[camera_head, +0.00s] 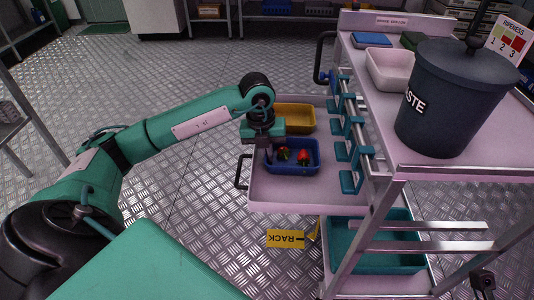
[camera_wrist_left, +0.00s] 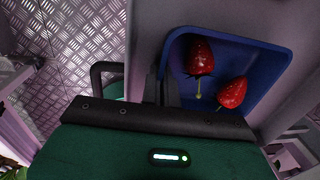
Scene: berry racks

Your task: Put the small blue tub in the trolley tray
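The small blue tub (camera_head: 312,170) sits in the pulled-out trolley tray (camera_head: 290,197), with two red strawberries inside. It also shows in the left wrist view (camera_wrist_left: 262,52), with the strawberries against its blue floor. My left gripper (camera_head: 269,158) points down at the tub's left wall. In the left wrist view its dark fingers (camera_wrist_left: 168,88) are close together at that wall and look shut on it. The tub looks level, and I cannot tell whether its base touches the tray. My right gripper is not in view.
A yellow tub (camera_head: 298,117) is behind the blue one in the tray. A row of teal hooks (camera_head: 350,181) stands along the tray's right side. A dark waste bin (camera_head: 445,105) and a pale tub (camera_head: 388,70) are on the trolley top. A teal crate (camera_head: 345,262) is below.

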